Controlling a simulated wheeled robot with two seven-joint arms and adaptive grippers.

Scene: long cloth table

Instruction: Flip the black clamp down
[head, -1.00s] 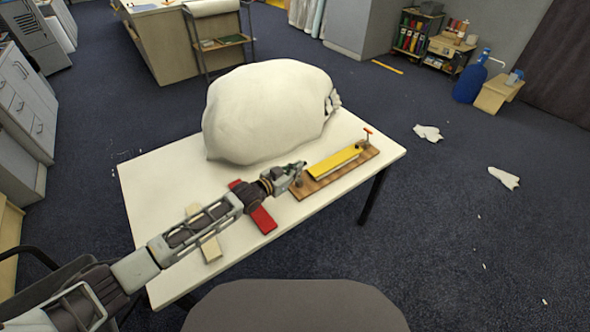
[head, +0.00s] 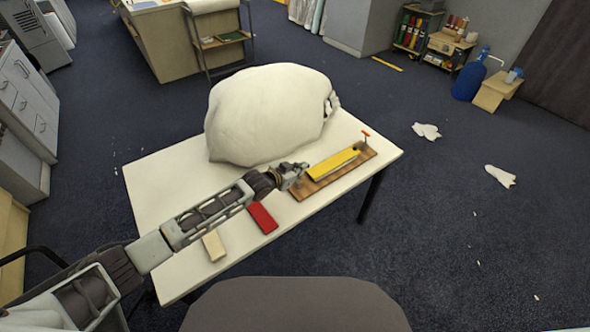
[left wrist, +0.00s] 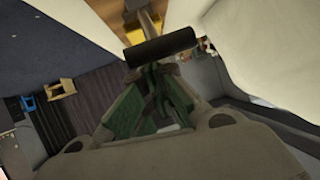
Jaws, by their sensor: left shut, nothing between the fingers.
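A wooden board (head: 345,177) carrying a yellow bar (head: 333,165) lies on the white table. A clamp with a red handle (head: 366,134) stands upright at the board's far right end. My left gripper (head: 298,170) is at the board's left end, shut and empty. In the left wrist view, a black cylindrical handle (left wrist: 160,47), apparently the black clamp's, lies crosswise just beyond my fingers (left wrist: 152,85). I cannot tell if they touch it. In the head view, my gripper hides most of that end. My right gripper is not in view.
A large white bulky bag-like form (head: 268,115) fills the table (head: 150,200) behind the board and my left arm. A red block (head: 262,218) and a cream block (head: 214,246) lie in front of my forearm. The table's right edge is close to the board.

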